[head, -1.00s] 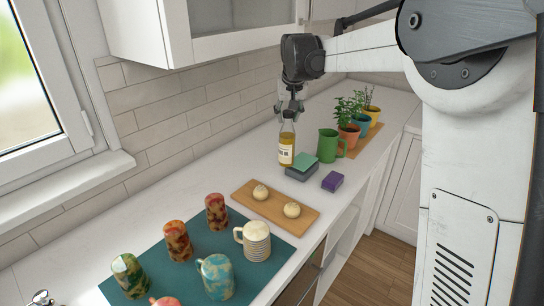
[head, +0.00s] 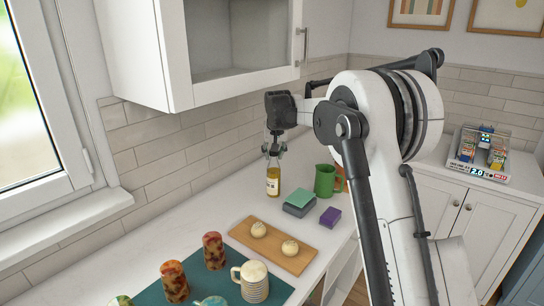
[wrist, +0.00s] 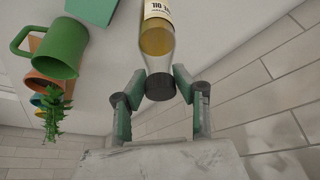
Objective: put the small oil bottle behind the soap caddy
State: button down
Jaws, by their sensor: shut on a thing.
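The small oil bottle (head: 273,181), clear with yellow oil and a pale label, is upright under my gripper (head: 274,150). In the wrist view my gripper (wrist: 160,85) is shut on its dark-capped neck, and the bottle (wrist: 158,40) extends away from the fingers. The likely soap caddy (head: 296,210) is a low grey block with a green sponge (head: 301,198) on top. The bottle is just left of and behind it, with a small gap in the head view. I cannot tell whether the bottle's base touches the counter.
A green pitcher (head: 325,181) stands right of the caddy; a purple sponge (head: 330,217) lies in front. A wooden board (head: 273,246) with two round items and a teal mat (head: 205,262) with mugs are nearer. The tiled wall (head: 180,145) is left; counter beside the bottle is clear.

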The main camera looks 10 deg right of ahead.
jog(key=w+f, duration=0.2)
jog(key=w, duration=0.1)
jog(key=w+f+p, duration=0.1)
jog(key=w, duration=0.1)
jog(key=shift+w+d+f, duration=0.2)
jog(key=shift+w+f, duration=0.05)
jog(key=shift+f, duration=0.1)
dwell(0.3)
jog(key=shift+f, duration=0.1)
jog(key=c, duration=1.4)
grip_release()
jog(key=shift+o, duration=0.2)
